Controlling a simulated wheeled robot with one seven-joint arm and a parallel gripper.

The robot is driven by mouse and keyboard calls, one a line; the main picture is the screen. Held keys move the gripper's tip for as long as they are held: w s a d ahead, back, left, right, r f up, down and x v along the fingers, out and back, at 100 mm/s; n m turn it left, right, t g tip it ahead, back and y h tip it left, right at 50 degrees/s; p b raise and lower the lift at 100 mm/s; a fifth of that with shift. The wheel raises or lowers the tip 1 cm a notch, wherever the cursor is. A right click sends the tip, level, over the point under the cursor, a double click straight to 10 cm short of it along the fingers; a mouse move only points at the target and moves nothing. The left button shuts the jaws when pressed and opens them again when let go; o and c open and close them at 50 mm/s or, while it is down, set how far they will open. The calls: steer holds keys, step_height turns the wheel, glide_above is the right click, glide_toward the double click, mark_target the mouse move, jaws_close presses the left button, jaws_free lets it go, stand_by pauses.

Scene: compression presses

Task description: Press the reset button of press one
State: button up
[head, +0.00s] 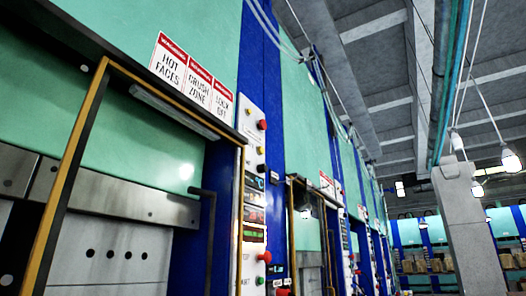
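The nearest press (110,130) is green and fills the left of the head view. It carries a sign reading hot faces, crush zone and lock off. Its narrow pale control panel (252,112) stands on a blue column at the press's right side, seen at a steep angle. The panel bears a red knob (263,125) near the top, small yellow and dark buttons below it, lit displays, and a red mushroom-shaped button (264,257) low down. I cannot read which button is the reset, nor a press number. My gripper is not in view.
A yellow and black guard frame (72,180) edges the nearest press opening. More green presses (306,115) with similar panels recede to the right. A grey pillar (468,225) stands at the right, with shelves of boxes (434,265) behind. Lamps hang from the ceiling.

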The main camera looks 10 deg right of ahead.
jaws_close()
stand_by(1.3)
